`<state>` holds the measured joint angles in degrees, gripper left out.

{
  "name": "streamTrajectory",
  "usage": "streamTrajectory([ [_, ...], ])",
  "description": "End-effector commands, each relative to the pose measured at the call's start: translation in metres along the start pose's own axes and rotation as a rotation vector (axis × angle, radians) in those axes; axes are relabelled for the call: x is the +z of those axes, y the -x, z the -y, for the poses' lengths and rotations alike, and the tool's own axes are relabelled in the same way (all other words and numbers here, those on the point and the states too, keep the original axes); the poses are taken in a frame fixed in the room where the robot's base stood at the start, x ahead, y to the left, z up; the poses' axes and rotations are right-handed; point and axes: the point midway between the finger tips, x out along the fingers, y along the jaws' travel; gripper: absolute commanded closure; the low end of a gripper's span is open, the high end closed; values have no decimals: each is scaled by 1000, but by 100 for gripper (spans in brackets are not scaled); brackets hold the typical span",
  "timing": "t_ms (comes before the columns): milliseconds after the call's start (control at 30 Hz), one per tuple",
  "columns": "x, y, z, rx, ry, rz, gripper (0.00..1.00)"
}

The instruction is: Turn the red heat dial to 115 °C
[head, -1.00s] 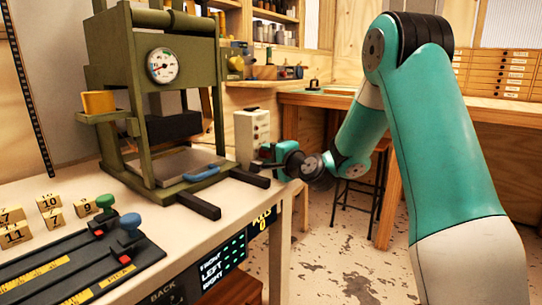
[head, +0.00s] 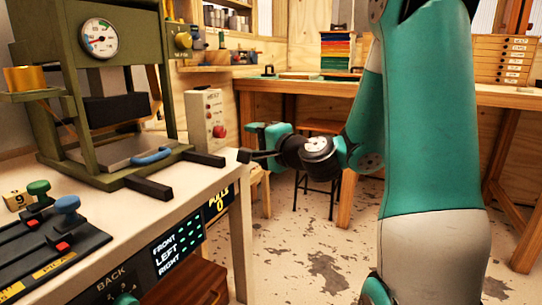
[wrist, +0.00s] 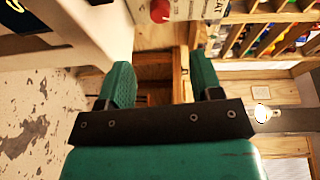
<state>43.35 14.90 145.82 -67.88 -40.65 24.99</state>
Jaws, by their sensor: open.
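The red heat dial (head: 219,131) is on the front of a pale control box marked HEAT (head: 205,117), which stands at the back right of the white table, beside the green press. In the wrist view the red dial (wrist: 160,11) shows at the top edge, partly cut off, with the box's lettering (wrist: 212,9) sideways beside it. The dial's setting is too small to read. My gripper (head: 255,144) is to the right of the box, apart from the dial. Its two teal fingers (wrist: 158,84) are spread with nothing between them.
The green press (head: 105,85) with a pressure gauge (head: 99,38) stands left of the box. Its dark feet (head: 148,187) reach toward the table's front edge. Slider knobs (head: 66,204) are at the front left. Open floor (head: 310,250) lies right of the table.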

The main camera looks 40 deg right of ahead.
Motion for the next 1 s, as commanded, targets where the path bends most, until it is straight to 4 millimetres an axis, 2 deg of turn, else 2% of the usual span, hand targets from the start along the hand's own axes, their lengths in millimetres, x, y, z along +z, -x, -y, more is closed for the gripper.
streamTrajectory([
  [33, 0, 4, -5, -12, 13, 0, 41],
  [500, 0, 48, -3, -3, 6, -1, 41],
  [1000, 0, 52, 0, 0, 4, 1, 41],
])
